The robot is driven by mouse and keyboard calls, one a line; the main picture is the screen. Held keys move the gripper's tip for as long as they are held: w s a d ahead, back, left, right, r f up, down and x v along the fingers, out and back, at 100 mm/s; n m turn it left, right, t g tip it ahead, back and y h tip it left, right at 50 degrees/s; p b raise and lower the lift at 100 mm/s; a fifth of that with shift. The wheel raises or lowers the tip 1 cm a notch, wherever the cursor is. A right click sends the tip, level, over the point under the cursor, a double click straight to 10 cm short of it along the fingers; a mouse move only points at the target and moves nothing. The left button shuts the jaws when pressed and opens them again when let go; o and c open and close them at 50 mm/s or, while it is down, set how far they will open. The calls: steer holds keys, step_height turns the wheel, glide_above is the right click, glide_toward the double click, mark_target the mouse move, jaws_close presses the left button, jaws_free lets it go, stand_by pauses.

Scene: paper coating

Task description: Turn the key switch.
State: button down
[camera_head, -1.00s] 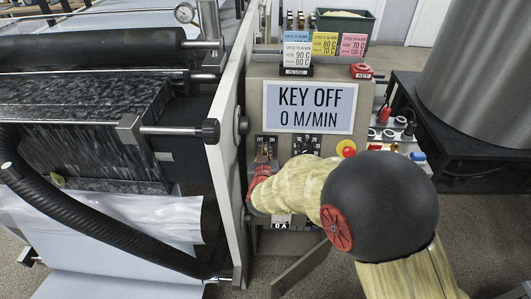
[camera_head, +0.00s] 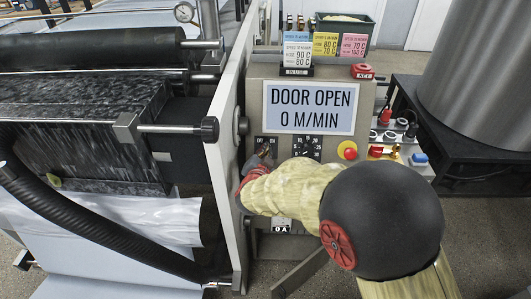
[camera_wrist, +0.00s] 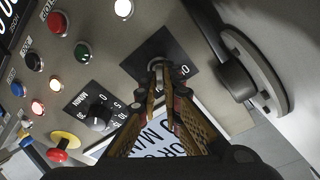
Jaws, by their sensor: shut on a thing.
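The key switch (camera_head: 272,141) sits on a black plate at the left of the grey control panel, below the display. In the wrist view its plate (camera_wrist: 183,66) is ahead of my fingers, with the dark round switch in the middle. My gripper (camera_wrist: 158,75) is shut on the key at its fingertips. In the head view my gripper (camera_head: 262,154) reaches the switch from below and covers part of it. The key itself is mostly hidden between the fingers. The display (camera_head: 310,107) reads "DOOR OPEN 0 M/MIN".
A speed dial (camera_head: 307,146) is just right of the switch. A red button on a yellow ring (camera_head: 347,150) is further right. The machine's upright side plate (camera_head: 226,150) stands close on the left. Coloured buttons line the panel's left in the wrist view.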

steer(key=shift+m, duration=0.4)
steer(key=c, duration=2)
jaws_free()
steer(key=shift+o, duration=0.2)
steer(key=shift+s, duration=0.1)
steer(key=v, duration=1.1)
steer(key=shift+s, duration=0.35)
steer(key=shift+a+r, duration=0.1)
